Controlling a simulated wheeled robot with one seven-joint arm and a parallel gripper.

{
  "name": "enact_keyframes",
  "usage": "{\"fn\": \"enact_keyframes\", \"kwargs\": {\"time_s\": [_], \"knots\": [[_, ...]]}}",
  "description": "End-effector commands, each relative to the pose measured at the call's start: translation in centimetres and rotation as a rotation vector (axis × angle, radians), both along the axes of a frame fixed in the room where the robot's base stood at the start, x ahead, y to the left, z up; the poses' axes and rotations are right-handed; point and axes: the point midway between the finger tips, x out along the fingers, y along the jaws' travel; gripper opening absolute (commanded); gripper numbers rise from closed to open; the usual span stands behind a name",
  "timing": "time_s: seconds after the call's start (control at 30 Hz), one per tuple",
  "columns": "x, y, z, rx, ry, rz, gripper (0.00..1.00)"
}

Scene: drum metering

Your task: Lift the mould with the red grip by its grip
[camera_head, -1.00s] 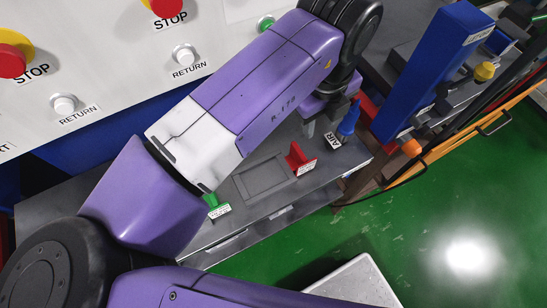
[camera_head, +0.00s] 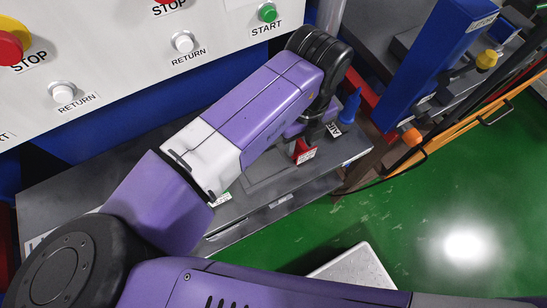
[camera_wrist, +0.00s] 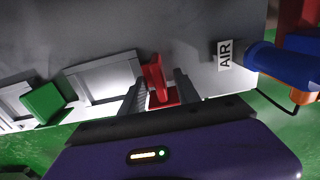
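The red grip (camera_head: 304,152) stands upright at the right end of a flat grey framed plate (camera_head: 262,172) on the grey bench. In the wrist view the red grip (camera_wrist: 154,76) rises between the two dark fingers of my gripper (camera_wrist: 161,88). The fingers are apart, with a visible gap on each side of the grip. The framed plate (camera_wrist: 103,77) lies left of the grip; I cannot tell how the two are joined. In the head view my gripper is mostly hidden by my wrist, just above the red grip.
A green block (camera_wrist: 46,103) stands left of the framed plate. A blue AIR nozzle (camera_head: 350,106) stands to the right of the grip, close by. A blue post (camera_head: 430,60) rises farther right. The button panel (camera_head: 120,50) is behind my arm.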

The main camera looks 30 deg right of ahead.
Motion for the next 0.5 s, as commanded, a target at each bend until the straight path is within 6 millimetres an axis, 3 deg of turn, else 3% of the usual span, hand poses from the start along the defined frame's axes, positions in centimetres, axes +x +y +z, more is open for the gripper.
{"fn": "enact_keyframes", "kwargs": {"time_s": [0.13, 0.3, 0.33, 0.5], "knots": [[0.0, 0.0, 0.02, 0.0, 0.0, 0.0, 0.36], [0.0, 0.0, 0.04, 0.0, 0.0, 0.0, 0.03], [0.0, 0.0, 0.04, 0.0, 0.0, 0.0, 0.0], [0.0, 0.0, 0.05, 0.0, 0.0, 0.0, 0.0]]}}
